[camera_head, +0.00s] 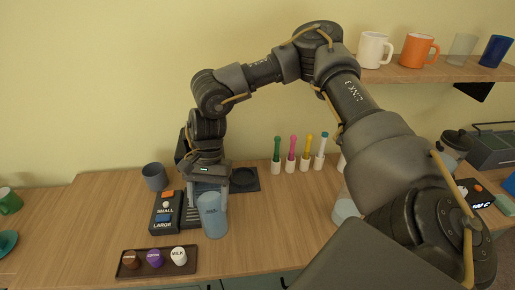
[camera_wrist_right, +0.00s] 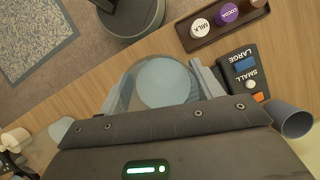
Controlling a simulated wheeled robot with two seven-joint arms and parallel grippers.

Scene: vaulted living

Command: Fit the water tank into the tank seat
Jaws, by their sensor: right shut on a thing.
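The water tank (camera_head: 212,218) is a translucent blue cup-like vessel in the head view, slightly tilted, in front of the dark machine. My right gripper (camera_head: 210,192) is shut on its upper part. In the right wrist view the round tank (camera_wrist_right: 165,84) sits between the fingers of the right gripper (camera_wrist_right: 162,92). Whether the tank touches the counter is unclear. A dark square plate with a round ring (camera_head: 243,178), apparently the tank seat, lies behind and right of the tank, empty. My left gripper is not in view.
The machine's panel (camera_head: 164,213) with SMALL and LARGE buttons stands left of the tank. A pod tray (camera_head: 187,269) lies in front. A grey-blue cup (camera_head: 154,176) stands at left, several coloured-handled tools (camera_head: 291,152) at back right. Counter right of the tank (camera_head: 275,220) is clear.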

